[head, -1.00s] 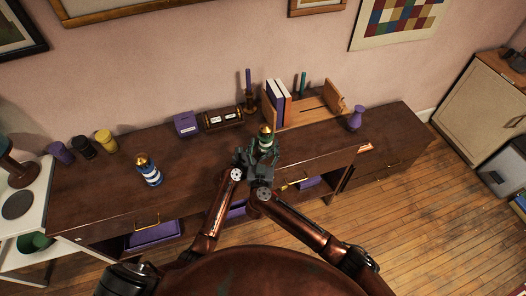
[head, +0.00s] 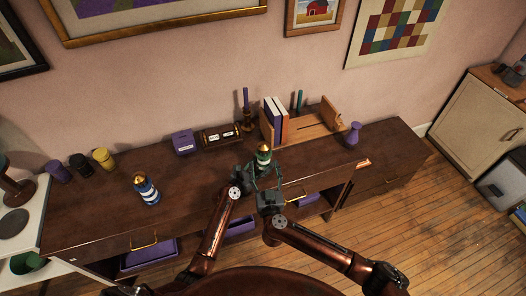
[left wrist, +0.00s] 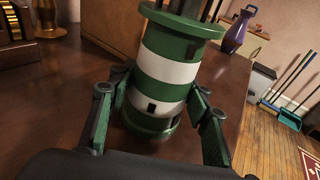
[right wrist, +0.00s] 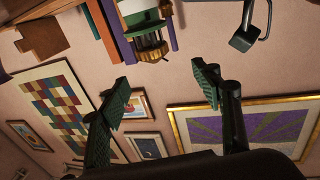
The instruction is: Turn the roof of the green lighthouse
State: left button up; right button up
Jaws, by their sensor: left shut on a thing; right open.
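The green lighthouse (head: 263,158) has green and white bands and a gold roof (head: 264,148), and stands on the dark wooden cabinet. My left gripper (head: 246,178) is shut on its lower body; the left wrist view shows the fingers on both sides of the banded tower (left wrist: 160,75), its roof out of frame. My right gripper (head: 266,186) is open and empty, just in front of the lighthouse. In the right wrist view, the lighthouse top with its dark lantern cage (right wrist: 150,47) shows upside down beyond the open fingers (right wrist: 165,82), apart from them.
A blue-and-white lighthouse (head: 146,188) stands left on the cabinet top (head: 100,205). Behind are a purple box (head: 184,143), a dark brown box (head: 220,134), candlesticks and a wooden book rack (head: 300,133). A purple vase (head: 353,134) stands right. Cabinet top between the lighthouses is clear.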

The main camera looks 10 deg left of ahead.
aim_at(263, 151)
jog(key=w+a+y, duration=0.1)
jog(key=w, duration=0.2)
jog(key=w+a+n+g+y, duration=0.1)
jog(key=w, duration=0.3)
jog(key=w+a+n+g+y, duration=0.1)
jog(key=w, duration=0.2)
jog(key=shift+w+f, duration=0.3)
jog(key=shift+w, duration=0.1)
jog(key=shift+c, duration=0.5)
jog(key=c, duration=1.1)
jog(key=m+h, duration=0.1)
jog(key=m+t+h, duration=0.1)
jog(key=h, duration=0.1)
jog(key=shift+s+a, duration=0.15)
jog(key=shift+a, duration=0.05)
jog(key=shift+d+m+t+h, duration=0.1)
jog(key=shift+m+t+h, duration=0.6)
jog(key=shift+m+h, duration=0.7)
jog(key=shift+n+h, duration=0.3)
